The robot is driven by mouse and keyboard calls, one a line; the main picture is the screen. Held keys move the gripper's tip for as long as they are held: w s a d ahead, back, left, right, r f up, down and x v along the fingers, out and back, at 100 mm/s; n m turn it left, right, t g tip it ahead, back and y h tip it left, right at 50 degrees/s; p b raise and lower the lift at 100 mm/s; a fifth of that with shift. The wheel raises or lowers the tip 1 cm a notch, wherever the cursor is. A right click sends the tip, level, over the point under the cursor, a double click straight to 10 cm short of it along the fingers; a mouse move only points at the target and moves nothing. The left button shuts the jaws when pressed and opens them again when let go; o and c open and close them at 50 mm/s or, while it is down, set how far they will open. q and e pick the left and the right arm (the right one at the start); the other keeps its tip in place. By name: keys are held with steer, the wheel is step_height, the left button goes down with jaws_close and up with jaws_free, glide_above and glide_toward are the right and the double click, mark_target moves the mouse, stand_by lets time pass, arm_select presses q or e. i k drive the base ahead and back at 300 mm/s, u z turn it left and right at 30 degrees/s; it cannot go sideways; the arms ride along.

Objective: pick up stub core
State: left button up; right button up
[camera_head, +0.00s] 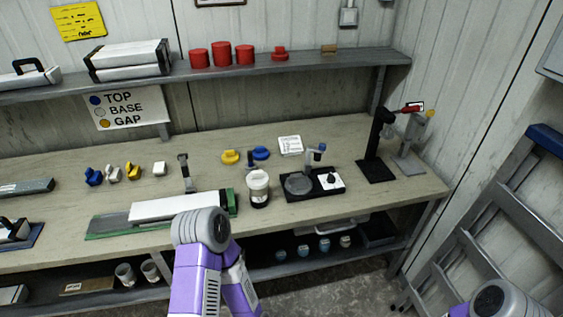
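I cannot tell for sure which thing is the stub core. A long white piece (180,205) lies on a green-edged tray (105,228) at the front of the bench. A short white block (160,168) sits on the bench behind it. A white cylinder with dark bands (258,186) stands upright right of the tray. My purple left arm rises at the bottom centre, its grey joint overlapping the tray's front edge. Only the top of my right arm shows at the bottom right. Neither gripper shows.
On the bench (330,220) are blue, white and yellow pieces (112,173), a black-based device (312,185) and a black stand (376,170). Red caps (222,53) line the shelf above. Cups (138,272) stand below. A grey ladder-like frame (500,210) is at right.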

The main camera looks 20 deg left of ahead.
mark_target(259, 198)
steer(key=z, duration=0.2)
steer(key=i, duration=0.65)
steer(key=u, duration=1.5)
